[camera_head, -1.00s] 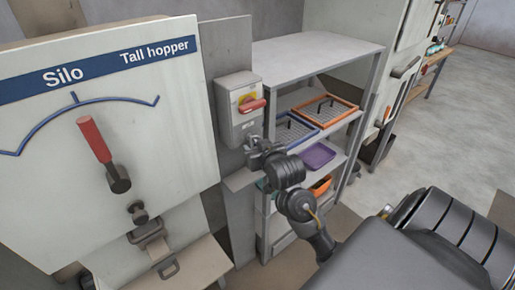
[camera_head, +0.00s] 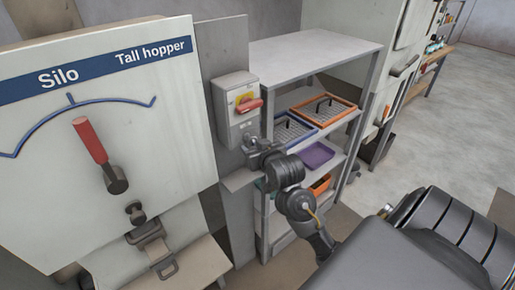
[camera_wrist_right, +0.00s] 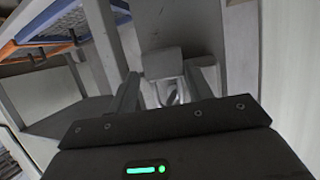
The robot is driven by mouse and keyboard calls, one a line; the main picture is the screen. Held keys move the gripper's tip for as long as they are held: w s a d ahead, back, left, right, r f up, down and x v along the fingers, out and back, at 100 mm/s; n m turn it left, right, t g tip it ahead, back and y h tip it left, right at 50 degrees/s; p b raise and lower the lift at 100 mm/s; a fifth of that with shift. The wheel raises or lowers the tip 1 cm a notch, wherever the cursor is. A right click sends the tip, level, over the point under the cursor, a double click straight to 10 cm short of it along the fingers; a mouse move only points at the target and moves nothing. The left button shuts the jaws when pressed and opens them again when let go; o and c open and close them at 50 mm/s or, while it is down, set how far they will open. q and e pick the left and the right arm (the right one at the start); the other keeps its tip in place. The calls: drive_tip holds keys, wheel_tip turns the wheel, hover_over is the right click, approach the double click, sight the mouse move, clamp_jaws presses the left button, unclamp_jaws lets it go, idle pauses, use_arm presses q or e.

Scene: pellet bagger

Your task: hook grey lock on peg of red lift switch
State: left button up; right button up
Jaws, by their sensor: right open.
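The red lift switch (camera_head: 249,105) is a red handle on a yellow plate, on a grey box fixed to the grey panel. My right gripper (camera_head: 252,143) is just below the switch box, at its lower edge. In the right wrist view my right gripper (camera_wrist_right: 165,82) is open, its two fingers apart on either side of a small grey block (camera_wrist_right: 163,62) with a shiny metal loop under it. This looks like the grey lock, but I cannot tell for sure, nor whether it hangs on a peg. The peg is not made out. My left gripper is out of view.
A grey shelf rack (camera_head: 318,47) stands right of the switch, with orange, blue and purple trays close behind my right arm. The Silo and Tall hopper board (camera_head: 60,120), with a red-handled lever (camera_head: 90,141), is on the left. Open floor lies at the far right.

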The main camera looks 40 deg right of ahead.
drive_tip(key=shift+w+a+f, duration=0.15)
drive_tip(key=shift+a, duration=0.2)
drive_tip(key=p+v, duration=0.7)
drive_tip(key=v, duration=0.4)
drive_tip(key=shift+d+p, duration=0.25)
drive_tip(key=shift+p, duration=0.05)
drive_tip(key=shift+d, duration=0.1)
